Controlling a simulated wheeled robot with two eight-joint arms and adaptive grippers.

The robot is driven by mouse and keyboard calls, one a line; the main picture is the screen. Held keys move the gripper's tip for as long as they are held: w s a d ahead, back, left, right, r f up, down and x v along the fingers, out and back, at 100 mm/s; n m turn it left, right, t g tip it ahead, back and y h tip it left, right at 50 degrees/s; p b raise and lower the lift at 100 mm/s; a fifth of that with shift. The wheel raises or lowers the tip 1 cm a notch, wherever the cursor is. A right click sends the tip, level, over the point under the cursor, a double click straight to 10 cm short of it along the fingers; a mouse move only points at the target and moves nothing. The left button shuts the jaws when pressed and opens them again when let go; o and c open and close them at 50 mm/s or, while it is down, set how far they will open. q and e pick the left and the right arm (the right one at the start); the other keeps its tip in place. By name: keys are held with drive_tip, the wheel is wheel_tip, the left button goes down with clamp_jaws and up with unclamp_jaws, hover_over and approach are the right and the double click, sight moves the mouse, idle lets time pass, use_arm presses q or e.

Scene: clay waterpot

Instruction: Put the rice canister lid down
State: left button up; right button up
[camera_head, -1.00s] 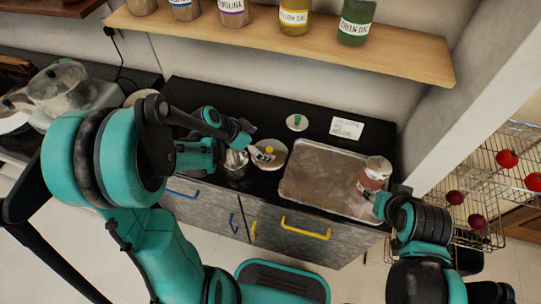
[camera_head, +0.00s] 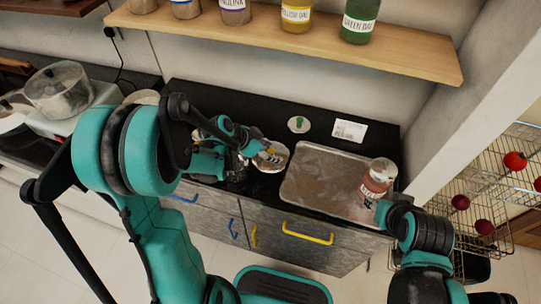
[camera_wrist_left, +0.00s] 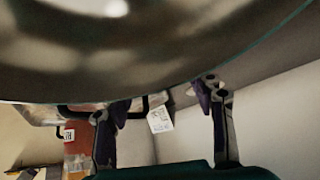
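The rice canister (camera_head: 379,177), reddish with a white label, stands at the right of the metal tray (camera_head: 318,178). Its top looks pale. My right gripper (camera_head: 382,207) is against its lower side and seems shut on it; the fingertips are hidden. My left gripper (camera_head: 262,153) is over a pale round dish (camera_head: 279,152) left of the tray. A large shiny metal surface (camera_wrist_left: 130,50) fills the top there. I cannot clearly pick out the rice lid.
A small lid with a green knob (camera_head: 299,124) and a white card (camera_head: 348,130) lie behind the tray. Jars, including a green one (camera_head: 360,20), stand on the shelf (camera_head: 300,47) above. A wire rack (camera_head: 485,205) is at the right.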

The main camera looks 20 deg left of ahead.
use_arm(q)
drive_tip(key=shift+s+f, duration=0.15)
drive_tip(key=shift+f, duration=0.05)
drive_tip(key=shift+c, duration=1.4)
drive_tip(key=shift+c, duration=0.8)
